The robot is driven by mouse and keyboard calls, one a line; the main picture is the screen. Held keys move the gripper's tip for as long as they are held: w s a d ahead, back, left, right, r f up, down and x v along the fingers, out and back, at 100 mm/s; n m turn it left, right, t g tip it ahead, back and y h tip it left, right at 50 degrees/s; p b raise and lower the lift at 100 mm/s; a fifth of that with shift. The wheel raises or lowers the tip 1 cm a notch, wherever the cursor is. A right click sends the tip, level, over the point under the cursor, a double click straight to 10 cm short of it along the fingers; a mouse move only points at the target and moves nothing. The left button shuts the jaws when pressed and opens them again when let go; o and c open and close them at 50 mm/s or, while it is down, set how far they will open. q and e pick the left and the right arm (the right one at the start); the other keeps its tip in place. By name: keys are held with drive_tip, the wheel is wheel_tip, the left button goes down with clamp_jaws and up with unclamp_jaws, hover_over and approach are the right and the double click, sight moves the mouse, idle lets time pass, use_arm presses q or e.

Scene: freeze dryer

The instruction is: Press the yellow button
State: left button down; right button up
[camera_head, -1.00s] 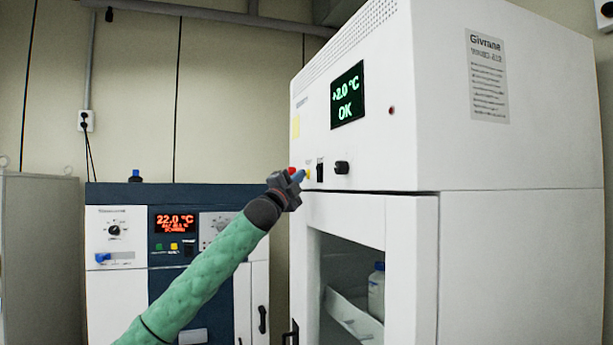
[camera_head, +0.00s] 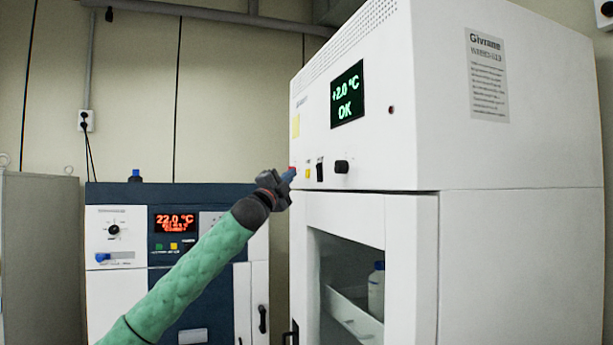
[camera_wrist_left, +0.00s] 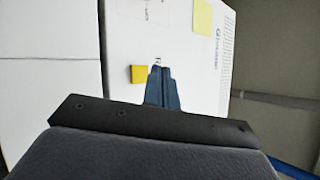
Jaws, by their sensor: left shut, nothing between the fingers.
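My left gripper (camera_head: 291,174) is shut and empty. Its blue fingers point at the panel beside the button, to its left in the head view. In the wrist view the fingers (camera_wrist_left: 162,88) do not cover the button; I cannot tell how far they are from the panel. My right gripper is not in view.
Below is a glass-fronted chamber with a bottle (camera_head: 376,290). A second, lower machine (camera_head: 105,270) stands at the left.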

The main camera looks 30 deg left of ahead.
use_arm(q)
drive_tip(key=s+a, duration=0.2)
drive_tip(key=shift+s+a, duration=0.1)
drive_tip(key=shift+s, duration=0.25)
drive_tip(key=shift+f, duration=0.1)
idle(0.7)
